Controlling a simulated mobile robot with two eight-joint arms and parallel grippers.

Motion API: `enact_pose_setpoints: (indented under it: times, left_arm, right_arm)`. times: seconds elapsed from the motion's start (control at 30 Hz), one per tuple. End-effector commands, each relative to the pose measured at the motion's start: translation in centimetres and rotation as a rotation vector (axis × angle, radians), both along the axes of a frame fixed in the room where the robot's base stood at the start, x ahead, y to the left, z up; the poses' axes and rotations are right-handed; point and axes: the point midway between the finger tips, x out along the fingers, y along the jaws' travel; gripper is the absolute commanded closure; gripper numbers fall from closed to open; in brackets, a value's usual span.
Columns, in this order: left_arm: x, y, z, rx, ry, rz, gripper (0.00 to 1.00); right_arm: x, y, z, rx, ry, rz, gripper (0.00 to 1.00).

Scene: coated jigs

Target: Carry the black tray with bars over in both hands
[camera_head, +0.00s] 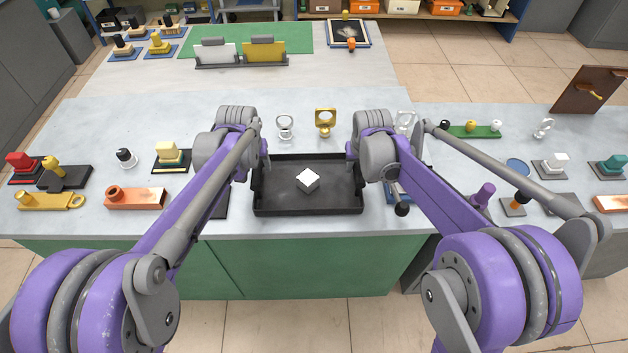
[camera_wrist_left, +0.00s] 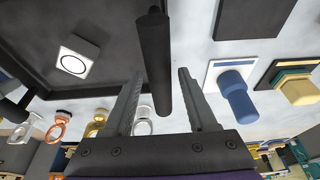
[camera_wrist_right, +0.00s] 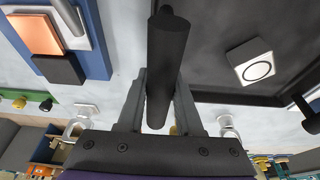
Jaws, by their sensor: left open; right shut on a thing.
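The black tray (camera_head: 285,203) lies on the grey worktop in the head view, with a white block (camera_head: 308,181) inside it. The block also shows in both wrist views. My left gripper (camera_head: 262,165) is at the tray's left side. In the left wrist view its open fingers stand on either side of a dark bar (camera_wrist_left: 154,50), with a gap beside it. My right gripper (camera_head: 352,162) is at the tray's right side. In the right wrist view it is shut on the other dark bar (camera_wrist_right: 167,50). My arms hide parts of the tray's sides.
Silver (camera_head: 285,126) and gold (camera_head: 325,121) ring pieces stand just behind the tray. An orange block (camera_head: 135,198) and other jigs lie to the left. A blue-based jig lies close at the tray's right (camera_wrist_right: 75,35). Bare worktop lies further back.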

Motion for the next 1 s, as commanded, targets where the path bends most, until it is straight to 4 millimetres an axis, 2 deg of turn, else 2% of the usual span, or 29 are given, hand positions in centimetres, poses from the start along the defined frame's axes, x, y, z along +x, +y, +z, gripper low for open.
enact_pose_setpoints:
  times: [0.23, 0.6, 0.67, 0.93, 1.0]
  left_arm:
    - [0.6, 0.0, -2.0, 0.000, 0.000, 0.000, 0.43]
    - [0.7, 0.0, -2.4, 0.000, 0.000, 0.000, 0.43]
    - [0.7, 0.0, -2.4, 0.000, 0.000, 0.000, 0.52]
    - [0.7, 0.0, -2.4, 0.000, 0.000, 0.000, 1.00]
    - [0.7, 0.0, -2.4, 0.000, 0.000, 0.000, 1.00]
  right_arm:
    - [0.0, 0.0, 0.0, 0.001, 0.000, 0.000, 1.00]
    - [0.0, 0.0, 0.0, 0.001, 0.000, 0.000, 1.00]
    - [0.0, 0.0, 0.0, 0.001, 0.000, 0.000, 1.00]
    - [0.0, 0.0, 0.0, 0.001, 0.000, 0.000, 1.00]
    - [0.0, 0.0, 0.0, 0.001, 0.000, 0.000, 1.00]
